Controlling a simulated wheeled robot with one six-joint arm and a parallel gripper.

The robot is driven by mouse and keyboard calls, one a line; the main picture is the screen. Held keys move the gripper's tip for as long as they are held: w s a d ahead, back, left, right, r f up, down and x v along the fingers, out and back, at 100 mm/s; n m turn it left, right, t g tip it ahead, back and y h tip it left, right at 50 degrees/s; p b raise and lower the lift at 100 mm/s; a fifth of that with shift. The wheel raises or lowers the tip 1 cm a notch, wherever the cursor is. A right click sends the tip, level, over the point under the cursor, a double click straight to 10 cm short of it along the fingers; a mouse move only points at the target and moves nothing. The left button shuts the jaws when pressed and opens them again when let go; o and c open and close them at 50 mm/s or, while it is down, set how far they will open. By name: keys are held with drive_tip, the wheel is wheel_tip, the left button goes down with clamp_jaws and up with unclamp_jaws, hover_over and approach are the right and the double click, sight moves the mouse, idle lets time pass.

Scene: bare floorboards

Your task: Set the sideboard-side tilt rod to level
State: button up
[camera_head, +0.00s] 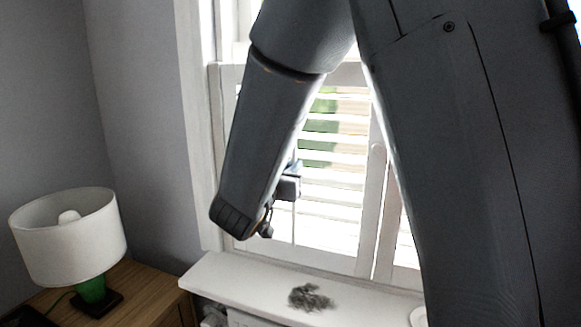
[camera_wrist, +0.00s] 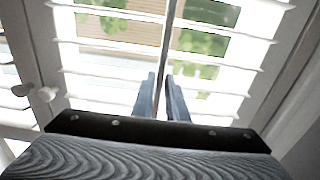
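The window's shutter has white slats with bright gaps and greenery showing between them. The left panel (camera_head: 228,110), nearest the wooden sideboard (camera_head: 150,292), carries a thin upright tilt rod (camera_head: 293,222). In the wrist view the tilt rod (camera_wrist: 170,30) runs down between the two blue-grey fingers of my gripper (camera_wrist: 161,82). The fingers are close together, one on each side of the rod, and look closed on it. In the head view my gripper (camera_head: 290,183) is partly hidden behind my forearm. The exact slat angle is hard to judge.
A white-shaded lamp (camera_head: 68,238) with a green base stands on the sideboard. A white windowsill (camera_head: 240,285) below the shutter holds a dark grey, tangled-looking patch (camera_head: 310,298). My arm hides much of the right panel.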

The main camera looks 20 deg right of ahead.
drive_tip(key=shift+o, duration=1.3)
drive_tip(key=b+v, duration=0.2)
drive_tip(key=v, duration=0.6)
drive_tip(key=shift+w, duration=0.1)
